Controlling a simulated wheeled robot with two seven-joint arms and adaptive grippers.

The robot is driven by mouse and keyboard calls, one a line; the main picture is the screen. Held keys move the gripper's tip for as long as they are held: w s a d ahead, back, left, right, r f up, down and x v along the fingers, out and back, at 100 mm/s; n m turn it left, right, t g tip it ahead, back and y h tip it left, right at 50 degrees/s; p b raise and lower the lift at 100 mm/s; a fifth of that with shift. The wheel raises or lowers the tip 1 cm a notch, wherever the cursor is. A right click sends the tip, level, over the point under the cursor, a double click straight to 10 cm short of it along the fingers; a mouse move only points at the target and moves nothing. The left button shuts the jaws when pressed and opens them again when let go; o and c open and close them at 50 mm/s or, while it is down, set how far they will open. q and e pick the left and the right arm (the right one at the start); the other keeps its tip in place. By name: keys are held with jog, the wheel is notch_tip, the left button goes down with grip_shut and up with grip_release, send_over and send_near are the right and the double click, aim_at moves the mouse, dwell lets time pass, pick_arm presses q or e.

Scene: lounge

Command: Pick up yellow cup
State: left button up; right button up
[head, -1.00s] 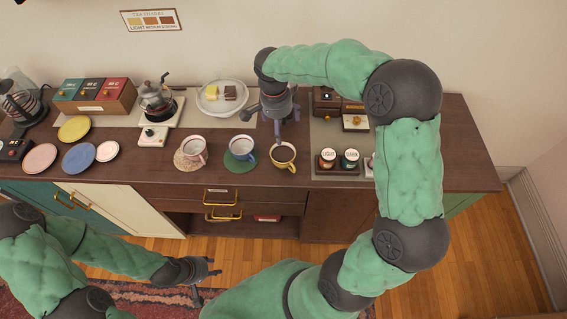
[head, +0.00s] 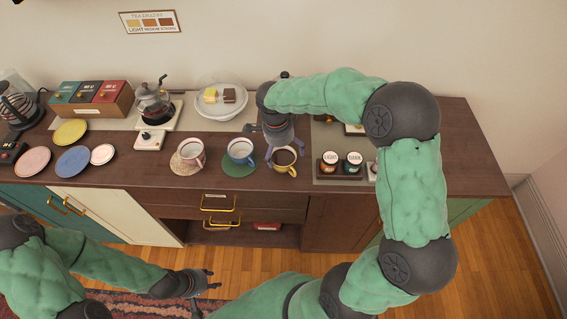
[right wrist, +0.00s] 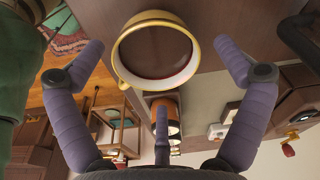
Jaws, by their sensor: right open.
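The yellow cup (head: 284,161) holds dark liquid and stands upright near the front edge of the counter, rightmost of the three cups. In the right wrist view the yellow cup (right wrist: 155,50) is between and beyond the spread fingers, nearer the left one, with no clear contact. My right gripper (head: 283,148) is open just behind and above the cup, and its fingers partly hide the cup's far side. It also shows in the right wrist view (right wrist: 165,65). My left gripper (head: 204,285) is low in front of the counter, away from the cups; its jaw state is unclear.
A blue cup (head: 240,151) on a green coaster stands close left of the yellow cup, with a pink cup (head: 191,153) further left. Two labelled jars (head: 341,164) stand to the right. A plate of cakes (head: 222,99) is behind. Yellow-handled drawers (head: 222,203) are below.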

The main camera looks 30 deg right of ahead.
aim_at(285, 165)
jog(key=f, duration=0.1)
jog(key=f+b, duration=0.1)
jog(key=f, duration=0.3)
jog(key=shift+s+d+f+b, duration=0.1)
jog(key=shift+d+b, duration=0.2)
jog(key=shift+b, duration=0.05)
jog(key=c, duration=1.3)
